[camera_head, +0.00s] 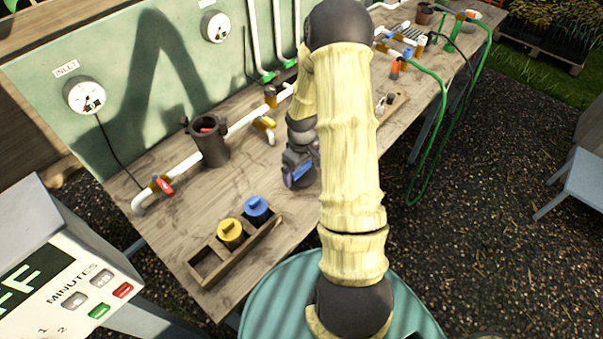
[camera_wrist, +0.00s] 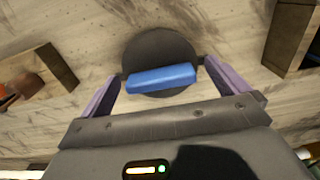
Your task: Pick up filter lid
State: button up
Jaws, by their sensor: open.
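The filter lid (camera_wrist: 150,50) is a dark round disc with a blue bar handle (camera_wrist: 162,79) across it. It appears to lie on the wooden bench, under my gripper (camera_wrist: 160,72). My purple fingers are open and stand one at each end of the blue bar, with no clear grip on it. In the head view my gripper (camera_head: 299,160) is low over the bench, and the blue handle (camera_head: 302,172) shows beside it; the rest of the lid is mostly hidden. A black filter housing (camera_head: 212,150) stands open to the left, with something reddish inside.
A wooden tray (camera_head: 262,235) near the front edge holds a yellow-capped (camera_head: 231,232) and a blue-capped (camera_head: 256,207) black cartridge, with one empty compartment. White piping (camera_head: 183,170) with valves runs along the back.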

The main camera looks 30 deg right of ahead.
jog(key=c, duration=0.8)
jog(key=shift+c, duration=0.2)
notch_tip(320, 180, up, 10)
jog(key=shift+r+b, duration=0.1)
jog(key=shift+b, duration=0.45)
